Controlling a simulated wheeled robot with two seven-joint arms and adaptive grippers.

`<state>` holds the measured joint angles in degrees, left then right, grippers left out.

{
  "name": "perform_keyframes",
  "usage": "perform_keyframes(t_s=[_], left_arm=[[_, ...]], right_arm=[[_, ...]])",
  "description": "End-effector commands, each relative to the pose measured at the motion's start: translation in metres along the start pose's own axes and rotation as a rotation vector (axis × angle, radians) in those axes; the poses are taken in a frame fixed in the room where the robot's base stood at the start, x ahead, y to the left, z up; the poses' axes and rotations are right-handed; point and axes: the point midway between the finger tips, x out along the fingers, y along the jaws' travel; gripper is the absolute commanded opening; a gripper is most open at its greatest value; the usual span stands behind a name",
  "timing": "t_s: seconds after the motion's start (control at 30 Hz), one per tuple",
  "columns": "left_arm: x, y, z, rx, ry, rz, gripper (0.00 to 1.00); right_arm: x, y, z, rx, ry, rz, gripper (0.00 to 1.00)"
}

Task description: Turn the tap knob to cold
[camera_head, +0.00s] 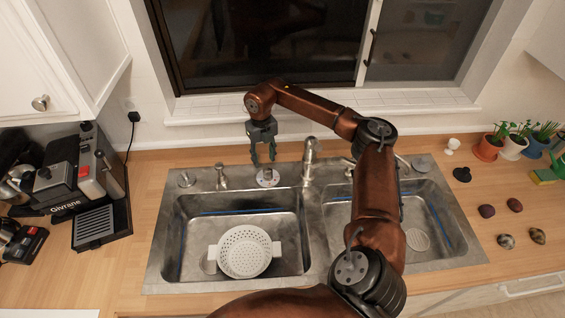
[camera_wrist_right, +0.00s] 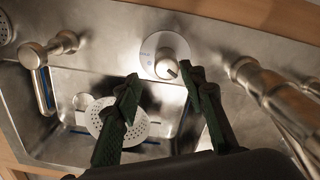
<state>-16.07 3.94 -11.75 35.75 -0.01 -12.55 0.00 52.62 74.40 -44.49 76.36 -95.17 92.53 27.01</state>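The tap knob (camera_head: 267,177) is a small round dial on the steel deck behind the sink, left of the tall faucet (camera_head: 310,160). My right gripper (camera_head: 263,158) hangs fingers down just above and behind the knob in the head view. In the right wrist view its dark green fingers (camera_wrist_right: 160,82) are apart with nothing between them, and the knob shows beyond the gap. Contact cannot be told. My left gripper is out of view.
The double sink (camera_head: 185,230) holds a white colander (camera_head: 244,252) in its left basin. Smaller deck fittings (camera_head: 221,176) stand left of the knob. A coffee machine (camera_head: 85,175) is at the left; potted plants (camera_head: 487,148) and stones (camera_head: 487,211) are at the right. A window is behind.

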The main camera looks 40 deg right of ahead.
Motion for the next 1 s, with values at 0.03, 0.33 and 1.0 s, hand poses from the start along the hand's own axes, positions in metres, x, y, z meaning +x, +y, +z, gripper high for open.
perform_keyframes(t_s=[0.03, 0.33, 1.0], left_arm=[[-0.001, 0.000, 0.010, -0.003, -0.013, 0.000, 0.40], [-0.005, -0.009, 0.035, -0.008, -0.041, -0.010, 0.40], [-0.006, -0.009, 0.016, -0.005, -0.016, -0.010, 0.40]], right_arm=[[0.001, 0.001, 0.000, -0.001, 0.000, 0.000, 0.43], [0.037, -0.009, -0.005, 0.013, 0.004, 0.000, 0.44], [0.078, -0.007, -0.004, 0.011, 0.000, 0.000, 0.42]])
